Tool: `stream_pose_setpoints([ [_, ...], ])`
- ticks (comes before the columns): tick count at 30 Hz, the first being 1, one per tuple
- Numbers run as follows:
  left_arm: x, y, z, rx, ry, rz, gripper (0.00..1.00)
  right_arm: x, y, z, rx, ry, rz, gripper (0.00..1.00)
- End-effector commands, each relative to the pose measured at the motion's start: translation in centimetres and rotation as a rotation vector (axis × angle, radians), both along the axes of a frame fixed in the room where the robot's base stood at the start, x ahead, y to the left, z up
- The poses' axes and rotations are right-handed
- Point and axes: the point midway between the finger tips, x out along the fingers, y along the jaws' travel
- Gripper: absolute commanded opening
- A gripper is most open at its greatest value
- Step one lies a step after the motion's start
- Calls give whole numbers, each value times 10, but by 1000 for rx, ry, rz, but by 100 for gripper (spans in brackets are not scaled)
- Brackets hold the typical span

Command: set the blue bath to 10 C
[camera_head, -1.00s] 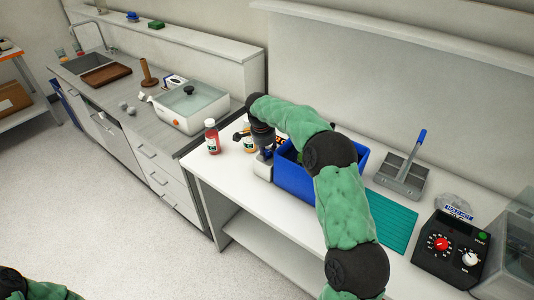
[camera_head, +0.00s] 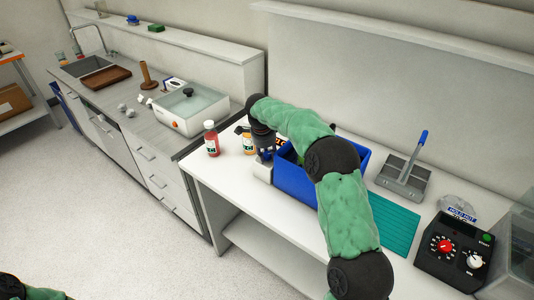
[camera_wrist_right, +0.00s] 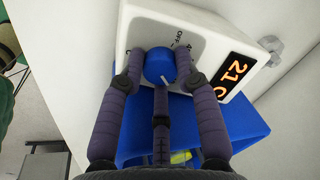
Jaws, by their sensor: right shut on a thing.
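The blue bath (camera_head: 294,184) is a blue tub on the white bench, partly behind my right arm. Its white control head (camera_wrist_right: 140,22) fills the top of the right wrist view. There a round blue knob (camera_wrist_right: 160,66) with a pale pointer mark sits beside an OFF marking. An orange display (camera_wrist_right: 236,76) reads 21 C. My right gripper (camera_wrist_right: 157,70) has its purple fingers around the knob, shut on it. In the head view this gripper (camera_head: 264,146) is small and partly hidden by its arm. My left gripper is out of view.
A red bottle (camera_head: 211,140) and an orange bottle (camera_head: 248,144) stand left of the bath. A teal mat (camera_head: 394,226), a grey holder with a blue handle (camera_head: 403,180) and a black control box with red and white knobs (camera_head: 453,250) stand to the right.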

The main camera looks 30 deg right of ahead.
Motion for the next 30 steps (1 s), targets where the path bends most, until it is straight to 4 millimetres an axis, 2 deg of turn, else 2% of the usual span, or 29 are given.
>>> stream_pose_setpoints([
  [1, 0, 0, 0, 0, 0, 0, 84, -1, 4, -5, 6, 9, 4, 0],
  [6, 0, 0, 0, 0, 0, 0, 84, -1, 4, -5, 6, 9, 5, 0],
  [7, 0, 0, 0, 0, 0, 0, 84, -1, 4, -5, 6, 9, 5, 41],
  [20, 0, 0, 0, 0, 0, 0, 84, 0, 2, 4, 2, 1, 3, 43],
  [23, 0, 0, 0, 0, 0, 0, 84, -1, 5, 16, 1, -2, 4, 43],
  [30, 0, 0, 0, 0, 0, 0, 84, -6, 15, 60, 3, -1, 5, 43],
])
